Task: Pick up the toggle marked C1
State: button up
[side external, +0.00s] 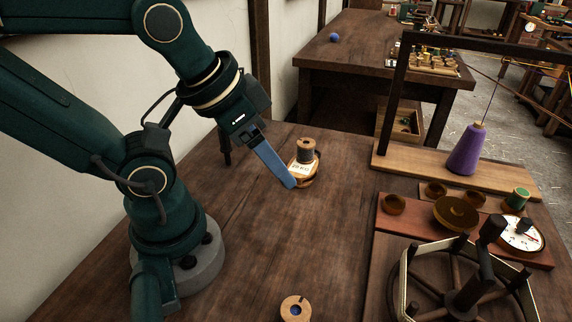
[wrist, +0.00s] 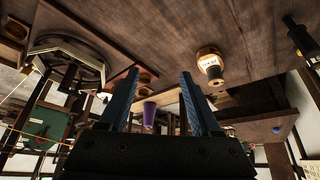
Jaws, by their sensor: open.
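I cannot make out a toggle marked C1 in either view. My gripper (side external: 288,183) is above the table, its blue finger angled down beside a labelled wooden piece (side external: 303,170) with a dark spool-like top. The finger overlaps this piece in the side view, and I cannot tell whether they touch. The label is too small to read surely. In the wrist view my gripper (wrist: 160,76) is open with nothing between its fingers, and the labelled piece (wrist: 210,64) shows to the right of them.
A round wooden piece with a blue centre (side external: 295,309) sits at the near edge. On the right are a purple cone (side external: 465,150) under a dark frame, a red-brown board (side external: 400,224) with round pieces, and a spoked wheel (side external: 470,290). The middle table is clear.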

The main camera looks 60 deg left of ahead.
jog(key=w+a+f+m+g+y, duration=0.2)
jog(key=a+f+m+g+y, duration=0.1)
jog(key=a, duration=0.8)
jog(key=w+a+f+m+g+y, duration=0.2)
jog(key=a+f+m+g+y, duration=0.2)
jog(key=a, duration=0.8)
jog(key=w+a+f+m+g+y, duration=0.1)
jog(key=a+f+m+g+y, duration=0.2)
jog(key=a, duration=0.8)
jog(key=shift+w+a+f+m+y, duration=0.2)
jog(key=shift+f+m+y, duration=0.35)
jog(key=shift+m, duration=0.3)
jog(key=shift+w+a+f+m+y, duration=0.1)
jog(key=shift+w+f+m+y, duration=0.15)
jog(key=shift+m+y, duration=0.5)
jog(key=shift+s+a+f+m, duration=0.15)
jog(key=shift+a+f+m, duration=0.15)
jog(key=shift+a, duration=0.15)
jog(key=shift+x, duration=2.4)
jog(key=shift+d, duration=0.1)
grip_shut()
